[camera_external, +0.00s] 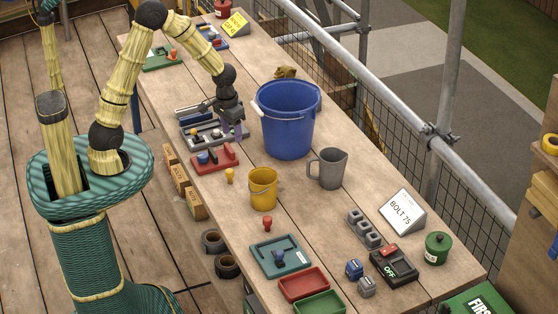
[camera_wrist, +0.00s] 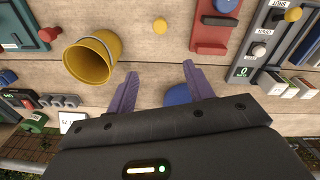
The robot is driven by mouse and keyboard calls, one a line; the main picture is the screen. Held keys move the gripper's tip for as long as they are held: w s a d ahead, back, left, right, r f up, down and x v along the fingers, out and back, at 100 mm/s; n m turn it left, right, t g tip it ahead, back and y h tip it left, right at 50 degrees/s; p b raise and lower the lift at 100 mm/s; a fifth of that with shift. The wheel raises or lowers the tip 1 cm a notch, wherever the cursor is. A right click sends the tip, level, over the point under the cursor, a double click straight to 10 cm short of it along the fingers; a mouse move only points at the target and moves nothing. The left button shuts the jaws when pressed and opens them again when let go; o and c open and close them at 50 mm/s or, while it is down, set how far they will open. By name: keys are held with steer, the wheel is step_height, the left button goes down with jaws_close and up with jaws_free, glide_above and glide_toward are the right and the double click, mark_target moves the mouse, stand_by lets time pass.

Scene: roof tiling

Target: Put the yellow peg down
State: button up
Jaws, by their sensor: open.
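The yellow peg (camera_external: 230,175) stands upright on the bare table between the red tray and the yellow bucket. It also shows in the wrist view (camera_wrist: 160,26), above my fingertips, with nothing touching it. My gripper (camera_external: 240,132) is over the table beside the grey panel and the blue bucket. In the wrist view its two purple fingers (camera_wrist: 160,74) are spread apart, with no object held between them. A blue patch shows behind the fingers, mostly hidden by my gripper.
The yellow bucket (camera_external: 263,190) and large blue bucket (camera_external: 288,125) stand nearby. The red tray (camera_external: 222,160) and grey panel (camera_external: 207,143) lie close to my gripper. A grey jug (camera_external: 329,168), a red peg (camera_external: 267,222) and a green tray (camera_external: 263,254) are farther along the table.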

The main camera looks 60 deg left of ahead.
mark_target(229, 170)
steer(key=shift+s+r+n+g, duration=0.3)
steer(key=shift+s+r+g, duration=0.15)
steer(key=shift+s, duration=0.25)
step_height(229, 170, down, 12)
steer(key=shift+d+f, duration=0.1)
steer(key=shift+f, duration=0.05)
steer(key=f, duration=0.5)
steer(key=shift+s+d+f, duration=0.1)
steer(key=shift+d, duration=0.1)
stand_by(0.6)
